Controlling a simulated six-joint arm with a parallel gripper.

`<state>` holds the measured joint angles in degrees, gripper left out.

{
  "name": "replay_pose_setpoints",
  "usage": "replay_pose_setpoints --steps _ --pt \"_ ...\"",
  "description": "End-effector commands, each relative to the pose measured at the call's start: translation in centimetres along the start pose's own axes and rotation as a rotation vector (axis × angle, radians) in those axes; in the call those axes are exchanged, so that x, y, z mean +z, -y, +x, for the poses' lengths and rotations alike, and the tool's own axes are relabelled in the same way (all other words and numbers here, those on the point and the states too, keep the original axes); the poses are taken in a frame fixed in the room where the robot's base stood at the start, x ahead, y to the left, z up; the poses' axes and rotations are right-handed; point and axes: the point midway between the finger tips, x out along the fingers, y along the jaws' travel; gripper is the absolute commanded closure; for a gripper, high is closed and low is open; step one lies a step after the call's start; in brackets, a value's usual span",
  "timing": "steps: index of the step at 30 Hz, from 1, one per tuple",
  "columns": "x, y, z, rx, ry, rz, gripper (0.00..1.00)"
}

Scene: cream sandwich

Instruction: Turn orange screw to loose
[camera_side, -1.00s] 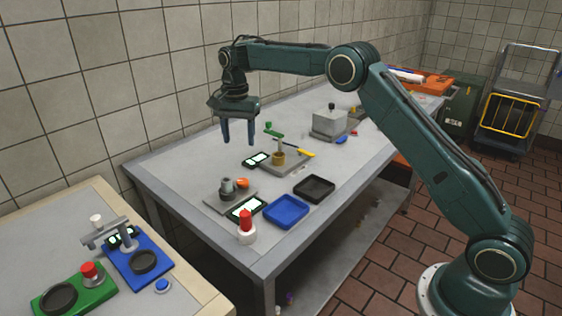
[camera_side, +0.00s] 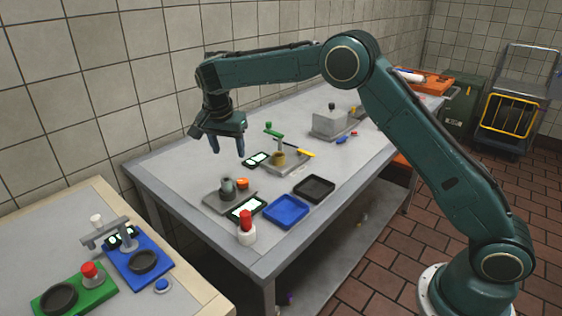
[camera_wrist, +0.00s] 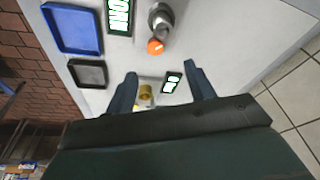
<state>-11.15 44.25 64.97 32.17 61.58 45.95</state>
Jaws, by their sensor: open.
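The orange screw (camera_side: 242,183) sits on the side of a grey metal cylinder (camera_side: 228,187) on a square plate (camera_side: 226,202). In the wrist view the orange screw (camera_wrist: 155,46) shows as a round knob at the end of the grey cylinder (camera_wrist: 161,18). My gripper (camera_side: 226,144) is open and empty above the table, behind the screw and apart from it. In the wrist view my gripper (camera_wrist: 159,78) has its two fingers spread, with the screw beyond them. A small display (camera_side: 246,207) stands by the plate; its lettering is partly cut off in the wrist view.
A blue tray (camera_side: 286,211) and a black tray (camera_side: 314,188) lie right of the screw. A red-topped white container (camera_side: 246,230) stands at the table's front edge. A brass cup (camera_side: 277,158) with a green-handled post is near my gripper. A second table (camera_side: 180,293) is at left.

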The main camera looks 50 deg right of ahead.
Motion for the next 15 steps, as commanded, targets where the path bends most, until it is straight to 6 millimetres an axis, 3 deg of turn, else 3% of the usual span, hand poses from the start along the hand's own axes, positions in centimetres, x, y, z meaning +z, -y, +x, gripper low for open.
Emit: replay_pose_setpoints --steps 15 --pt "0.89 -1.03 -0.64 0.019 -0.119 -0.018 0.46"
